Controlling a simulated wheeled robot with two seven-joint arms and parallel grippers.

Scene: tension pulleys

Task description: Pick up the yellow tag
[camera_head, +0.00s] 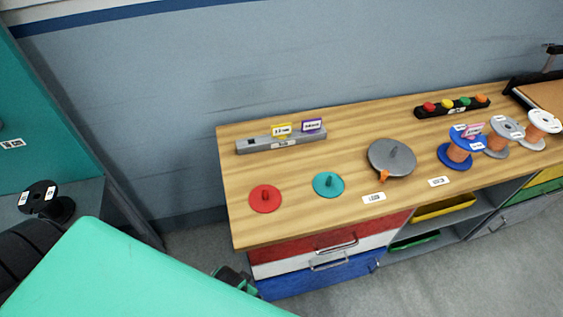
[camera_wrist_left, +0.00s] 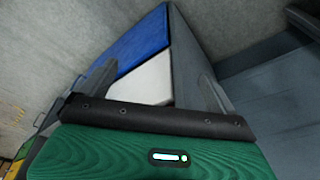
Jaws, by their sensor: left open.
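The yellow tag (camera_head: 282,130) stands upright in a long grey holder (camera_head: 256,146) at the back left of the wooden workbench. A purple-edged tag (camera_head: 312,126) stands just right of it in the same holder. My left gripper (camera_head: 235,278) is low in front of the bench's left end, below the tabletop and well away from the tag, partly hidden by my green arm. The left wrist view shows its two fingers (camera_wrist_left: 155,78) apart with nothing between them. The tag is not in the wrist view. My right gripper is not in view.
A red disc (camera_head: 265,198), a teal disc (camera_head: 328,184) and a grey turntable (camera_head: 392,157) lie in front of the holder. Several spools (camera_head: 460,147) and a row of coloured buttons (camera_head: 452,106) are at right. Drawers (camera_head: 330,270) sit under the bench.

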